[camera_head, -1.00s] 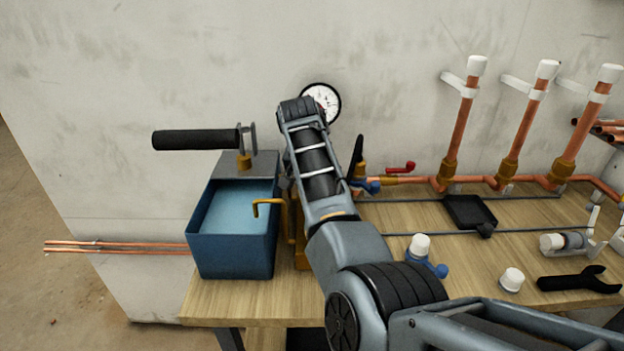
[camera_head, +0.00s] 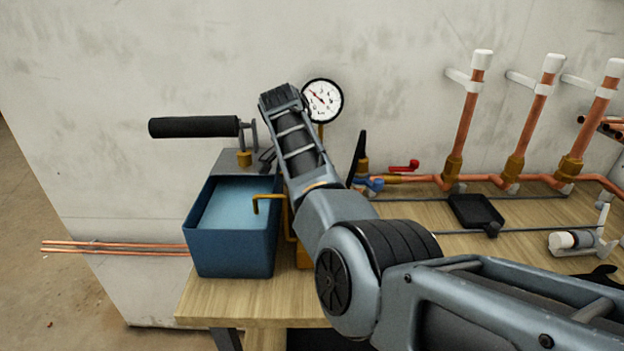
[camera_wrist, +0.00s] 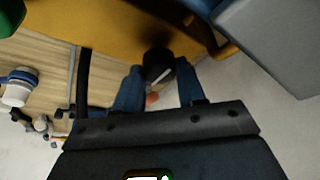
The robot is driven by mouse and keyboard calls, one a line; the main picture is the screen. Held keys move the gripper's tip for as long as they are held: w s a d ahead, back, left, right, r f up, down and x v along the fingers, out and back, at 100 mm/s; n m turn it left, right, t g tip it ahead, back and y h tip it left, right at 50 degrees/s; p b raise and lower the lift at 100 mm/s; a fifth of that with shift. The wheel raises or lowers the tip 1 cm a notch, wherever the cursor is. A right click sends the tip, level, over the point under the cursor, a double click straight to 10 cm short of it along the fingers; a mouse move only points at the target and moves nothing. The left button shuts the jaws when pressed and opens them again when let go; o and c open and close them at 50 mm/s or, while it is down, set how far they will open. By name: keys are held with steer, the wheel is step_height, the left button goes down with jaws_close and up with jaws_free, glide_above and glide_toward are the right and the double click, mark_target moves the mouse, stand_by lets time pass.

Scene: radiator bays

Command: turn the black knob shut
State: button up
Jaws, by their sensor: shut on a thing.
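The black knob (camera_wrist: 157,62) shows in the wrist view as a dark round piece with a white mark, beside an orange-yellow body (camera_wrist: 110,22). My gripper (camera_wrist: 160,78) has its two blue fingers on either side of the knob and is shut on it. In the head view my arm covers the knob and the fingers. A dial gauge (camera_head: 322,101) stands behind my arm.
A black-gripped pump handle (camera_head: 195,127) sticks out left above the tank. A red-handled valve (camera_head: 404,166), upright copper pipes (camera_head: 467,130) and a black tray (camera_head: 476,211) lie to the right on the wooden bench (camera_head: 240,300). Thin copper pipes (camera_head: 110,246) stick out left.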

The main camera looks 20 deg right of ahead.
steer(key=o, duration=1)
steer(key=shift+o, duration=0.2)
steer(key=v, duration=0.7)
steer(key=shift+r, duration=0.4)
steer(key=shift+a, duration=0.1)
